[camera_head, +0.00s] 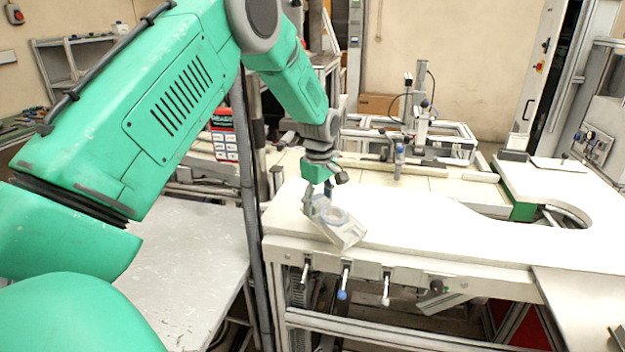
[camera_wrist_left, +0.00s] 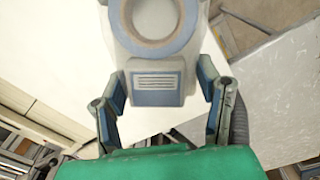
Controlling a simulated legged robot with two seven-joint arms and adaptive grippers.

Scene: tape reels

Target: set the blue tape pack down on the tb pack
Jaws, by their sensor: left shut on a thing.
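My left gripper (camera_head: 319,203) is over the near left part of the white worktop, pointing down. It is shut on the blue tape pack (camera_wrist_left: 155,88), a pale body with a blue-grey ring and a blue slotted end, which sits between the two fingers in the left wrist view. In the head view the pale pack (camera_head: 345,233) shows tilted at the worktop's front edge, partly hidden by the fingers. I cannot tell whether it touches the worktop. I cannot make out the tb pack as a separate thing. My right gripper is not in view.
The white worktop (camera_head: 430,225) is clear to the right of the gripper, up to a curved cutout. Levers with blue and white knobs (camera_head: 343,294) hang below its front edge. A grey table (camera_head: 190,260) stands at the left, and frame equipment (camera_head: 420,130) stands behind.

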